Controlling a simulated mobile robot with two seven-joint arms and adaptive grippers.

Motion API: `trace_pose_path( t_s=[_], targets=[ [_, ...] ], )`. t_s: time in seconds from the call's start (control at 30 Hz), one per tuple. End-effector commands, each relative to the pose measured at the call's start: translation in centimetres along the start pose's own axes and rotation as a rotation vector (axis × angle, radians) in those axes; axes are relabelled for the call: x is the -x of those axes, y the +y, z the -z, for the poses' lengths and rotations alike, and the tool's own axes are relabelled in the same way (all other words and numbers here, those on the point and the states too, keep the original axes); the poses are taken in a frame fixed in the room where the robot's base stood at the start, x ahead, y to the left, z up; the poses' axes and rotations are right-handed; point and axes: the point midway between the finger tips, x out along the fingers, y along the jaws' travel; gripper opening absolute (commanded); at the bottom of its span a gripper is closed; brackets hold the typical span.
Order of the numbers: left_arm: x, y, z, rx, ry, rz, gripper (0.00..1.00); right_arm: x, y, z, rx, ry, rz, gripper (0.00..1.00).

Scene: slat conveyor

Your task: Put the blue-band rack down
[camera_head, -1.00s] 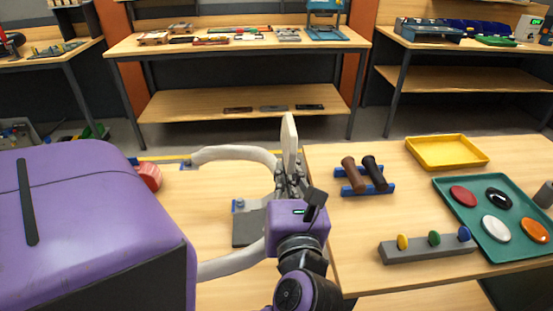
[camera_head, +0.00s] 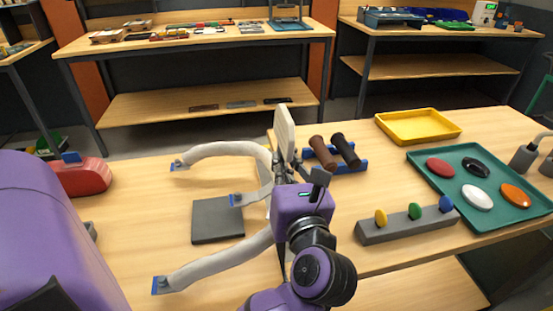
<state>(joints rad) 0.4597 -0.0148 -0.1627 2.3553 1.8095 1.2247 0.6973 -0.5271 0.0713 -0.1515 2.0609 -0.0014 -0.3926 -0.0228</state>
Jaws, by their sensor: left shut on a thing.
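The blue-band rack (camera_head: 215,150) is a pale cream frame of curved tubes with blue pieces at their ends. It spreads to the left of my left gripper (camera_head: 284,168), in the middle of the view. A flat cream plate (camera_head: 285,135) stands up by the fingers. The left gripper is shut on the rack; its fingers are partly hidden by my purple wrist. The rack hangs over or on the wooden bench (camera_head: 130,215); I cannot tell whether its blue ends touch the wood. My right gripper is not in view.
A dark grey plate (camera_head: 217,220) lies behind the tubes; a red object (camera_head: 80,178) sits left. To the right, another tabletop holds a blue stand with brown and black handles (camera_head: 323,152), a grey knob bar (camera_head: 405,226), a teal tray (camera_head: 490,216) and a yellow tray (camera_head: 418,127).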

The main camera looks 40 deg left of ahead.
Motion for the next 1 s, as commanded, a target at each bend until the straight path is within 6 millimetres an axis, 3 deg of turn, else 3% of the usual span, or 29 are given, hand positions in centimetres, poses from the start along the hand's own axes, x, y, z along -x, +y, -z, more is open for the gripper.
trace_pose_path(
  t_s=[0.23, 0.67, 0.7, 0.8, 1.0],
  targets=[
    [0.0, -0.3, 2.7, -0.005, -0.007, 0.0, 0.0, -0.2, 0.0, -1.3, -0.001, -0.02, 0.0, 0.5],
    [0.0, -0.3, 3.2, -0.003, -0.007, 0.0, 0.0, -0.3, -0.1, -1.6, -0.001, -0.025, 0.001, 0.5],
    [0.0, -0.4, 3.4, 0.0, 0.0, 0.0, 0.1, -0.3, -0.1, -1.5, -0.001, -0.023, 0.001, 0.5],
    [0.0, -0.4, 3.3, 0.0, 0.0, 0.0, 0.23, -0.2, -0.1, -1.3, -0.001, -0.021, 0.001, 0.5],
    [0.0, -0.4, 3.3, 0.0, 0.0, 0.0, 0.25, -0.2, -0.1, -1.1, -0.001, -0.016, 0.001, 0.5]
  ],
)
